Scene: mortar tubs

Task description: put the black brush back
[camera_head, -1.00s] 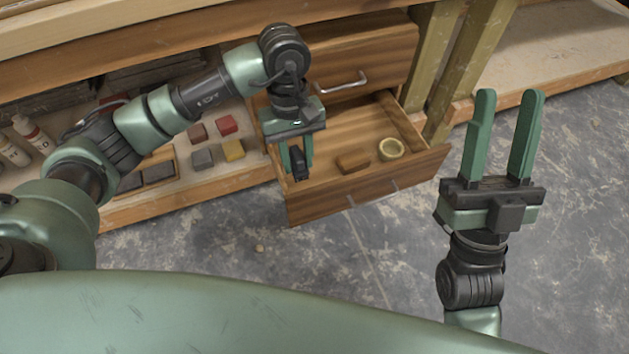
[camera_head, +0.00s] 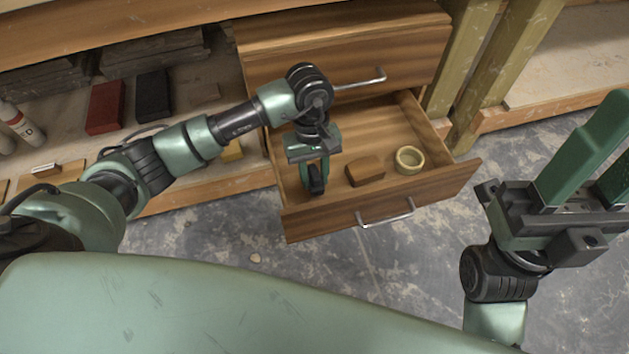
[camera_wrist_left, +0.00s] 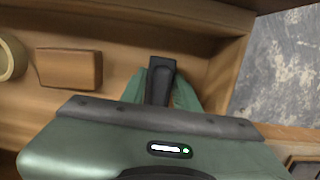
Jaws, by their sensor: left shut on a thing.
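My left gripper (camera_head: 314,176) is shut on the black brush (camera_head: 317,181) and holds it over the left part of the open drawer (camera_head: 440,190). In the left wrist view the black brush (camera_wrist_left: 160,80) sticks out between the green fingers, with the drawer's wooden floor behind it. I cannot tell whether the brush touches the drawer floor. Most of it is hidden by the gripper. My right gripper (camera_head: 620,140) is open and empty at the right edge of the head view, its fingertips partly cut off.
A brown block (camera_head: 365,171) and a pale ring-shaped roll (camera_head: 409,160) lie in the drawer, right of the brush. A closed drawer (camera_head: 350,50) sits above. Red (camera_head: 106,107) and black (camera_head: 153,96) blocks stand on the shelf at left.

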